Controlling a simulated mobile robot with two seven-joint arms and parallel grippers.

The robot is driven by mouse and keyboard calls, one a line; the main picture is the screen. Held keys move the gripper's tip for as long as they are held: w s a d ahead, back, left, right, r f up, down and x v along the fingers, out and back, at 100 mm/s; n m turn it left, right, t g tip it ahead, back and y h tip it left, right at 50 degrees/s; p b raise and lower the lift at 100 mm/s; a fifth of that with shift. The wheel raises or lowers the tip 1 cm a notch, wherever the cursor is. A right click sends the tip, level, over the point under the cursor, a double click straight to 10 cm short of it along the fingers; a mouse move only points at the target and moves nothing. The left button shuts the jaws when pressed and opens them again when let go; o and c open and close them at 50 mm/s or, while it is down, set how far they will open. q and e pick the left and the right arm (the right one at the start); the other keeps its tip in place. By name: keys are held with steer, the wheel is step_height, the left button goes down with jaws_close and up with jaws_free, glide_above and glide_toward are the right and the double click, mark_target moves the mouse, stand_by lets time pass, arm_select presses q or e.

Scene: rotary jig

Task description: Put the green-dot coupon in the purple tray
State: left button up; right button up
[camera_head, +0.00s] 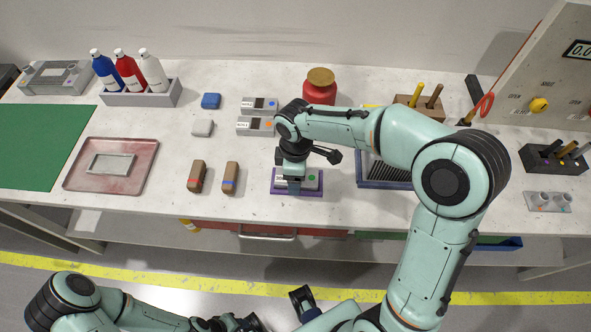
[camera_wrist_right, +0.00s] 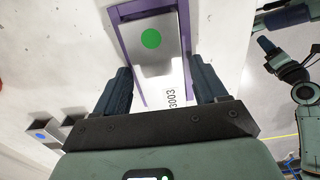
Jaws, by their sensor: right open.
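The silver green-dot coupon (camera_head: 311,177) lies in the purple tray (camera_head: 297,193) near the table's front. In the right wrist view, the coupon (camera_wrist_right: 153,62) shows its green dot and part of a printed label, with the purple tray's rim (camera_wrist_right: 124,40) around it. My right gripper (camera_head: 293,188) is above the tray. Its open fingers (camera_wrist_right: 161,90) are on either side of the coupon's near end, and nothing is held between them. My arm hides part of the coupon in the head view. My left gripper (camera_head: 303,300) is low, in front of the table; its jaw state is unclear.
Two more coupons, one blue-dot (camera_head: 259,105) and one orange-dot (camera_head: 255,125), lie behind. Brown blocks (camera_head: 230,178) stand left of the tray. A ridged blue-edged tray (camera_head: 382,184) is to its right. A red jar (camera_head: 319,90) stands behind my right arm.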

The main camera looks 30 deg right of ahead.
step_height(320, 180, up, 12)
steer(key=p, duration=0.1)
steer(key=shift+p, duration=0.3)
stand_by(0.4)
